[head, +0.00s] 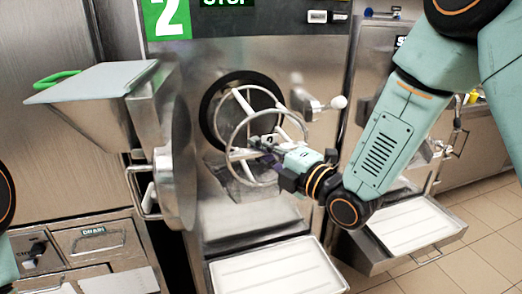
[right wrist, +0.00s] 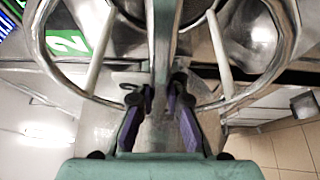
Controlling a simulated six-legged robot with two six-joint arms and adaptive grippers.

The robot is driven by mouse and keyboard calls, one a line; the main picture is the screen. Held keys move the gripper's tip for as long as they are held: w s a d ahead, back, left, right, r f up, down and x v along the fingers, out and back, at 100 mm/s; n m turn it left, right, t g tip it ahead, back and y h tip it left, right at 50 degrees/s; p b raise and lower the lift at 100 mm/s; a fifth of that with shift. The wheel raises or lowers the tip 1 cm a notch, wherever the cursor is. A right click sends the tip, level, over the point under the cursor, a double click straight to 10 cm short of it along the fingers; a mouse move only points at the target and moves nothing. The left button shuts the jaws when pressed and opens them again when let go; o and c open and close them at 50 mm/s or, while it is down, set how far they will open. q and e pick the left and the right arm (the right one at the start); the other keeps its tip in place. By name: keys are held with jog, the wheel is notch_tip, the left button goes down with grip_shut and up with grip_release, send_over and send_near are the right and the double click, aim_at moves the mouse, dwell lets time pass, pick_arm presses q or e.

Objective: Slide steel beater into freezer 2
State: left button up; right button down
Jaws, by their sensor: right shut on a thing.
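The steel beater (head: 232,131) is a ring-and-spoke frame in front of the round dark opening of freezer 2 (head: 208,94). Its far end appears to reach into the opening, and its near ring stands outside. My right gripper (head: 262,147) is shut on the beater near the middle of the near ring. In the right wrist view, the beater (right wrist: 98,48) spreads beyond the purple-padded fingers of my right gripper (right wrist: 160,95). How deep the beater sits is hard to tell. My left gripper is not in view.
The freezer's round door with its hopper (head: 92,82) stands swung open on the left. A lever with a white knob (head: 338,102) juts out right of the opening. A white tray (head: 278,268) lies below, and another tray (head: 415,222) is at the right.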

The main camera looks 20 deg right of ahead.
jog(key=shift+w, duration=0.2)
jog(key=shift+w+a+b, duration=0.15)
jog(key=shift+w+b, duration=0.55)
jog(key=shift+w, duration=1.95)
jog(key=shift+w+r, duration=0.1)
jog(key=shift+w, duration=0.1)
jog(key=w+b, duration=0.2)
jog(key=w, duration=0.5)
jog(key=shift+w+a, duration=0.15)
jog(key=shift+w, duration=0.15)
dwell(0.4)
jog(key=shift+w+a+b, duration=0.15)
jog(key=shift+w+b, duration=0.4)
jog(key=shift+w, duration=3.4)
